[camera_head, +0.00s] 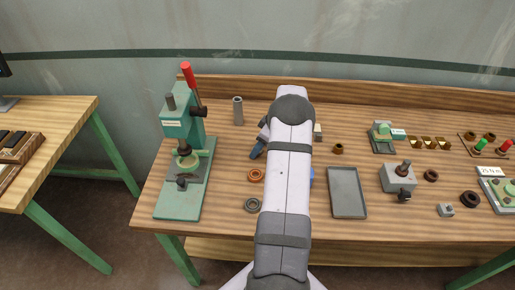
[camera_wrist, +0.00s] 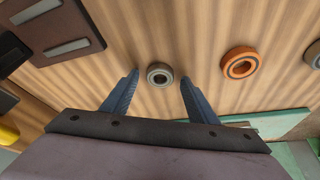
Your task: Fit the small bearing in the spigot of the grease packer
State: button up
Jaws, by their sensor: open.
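A small grey bearing (camera_wrist: 160,75) with a dark bore lies flat on the wooden bench in the wrist view. My gripper (camera_wrist: 159,84) is open, with one blue finger on each side of the bearing and a gap on both sides. In the head view my gripper (camera_head: 258,149) points down at the bench, and the small bearing cannot be made out beside it. A green bench machine (camera_head: 176,130) with a red lever and a pale cup stands at the left; its label is too small to read, so I cannot tell whether it is the grease packer.
An orange ring (camera_head: 256,175) and a larger grey ring (camera_head: 251,204) lie nearer on the bench. A grey tray (camera_head: 346,193) lies right of my arm. A grey block (camera_head: 398,178) with a knob and several dark rings are further right. My arm hides part of the bench middle.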

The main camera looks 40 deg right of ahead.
jog(key=c, duration=1.2)
notch_tip(320, 180, up, 10)
jog(key=b, duration=0.4)
jog(key=s+d+r+m+p, duration=0.2)
jog(key=s+d+r+p, duration=0.5)
jog(key=d+r, duration=0.1)
jog(key=s+r+m+h+p, duration=0.1)
jog(key=s+r+p, duration=0.3)
jog(key=s, duration=0.7)
jog(key=s+a+f+n+g+y, duration=0.1)
jog(key=s+a+f+n+y, duration=0.1)
jog(key=a+n, duration=0.4)
notch_tip(320, 180, down, 2)
jog(key=s+n, duration=0.1)
jog(key=n, duration=0.2)
jog(key=shift+f+y, duration=0.25)
jog(key=shift+y, duration=0.15)
